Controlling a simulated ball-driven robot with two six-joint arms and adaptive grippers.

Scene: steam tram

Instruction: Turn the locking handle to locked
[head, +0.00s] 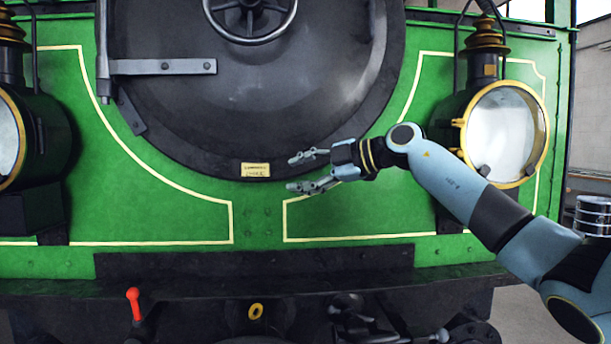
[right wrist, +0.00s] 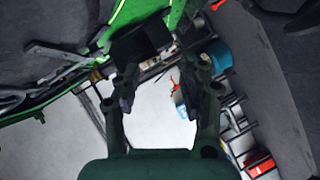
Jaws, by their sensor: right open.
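A dark spoked handwheel (head: 250,18) sits at the top centre of the round black smokebox door (head: 260,100) in the head view, its upper part cut off. A red-knobbed lever (head: 134,303) stands upright at the lower left, by the buffer beam. I cannot tell from the frames which of these is the locking handle. My right gripper (head: 298,172) is open and empty, pointing left in front of the door's lower edge, apart from both wheel and lever. Its spread fingers also show in the right wrist view (right wrist: 157,92). My left gripper is out of view.
Brass-rimmed lamps flank the door, the right lamp (head: 504,133) close above my right arm. A small brass plate (head: 256,170) is just left of the gripper. A dark buffer beam (head: 250,263) runs below. The right wrist view shows a rack with a red box (right wrist: 258,164).

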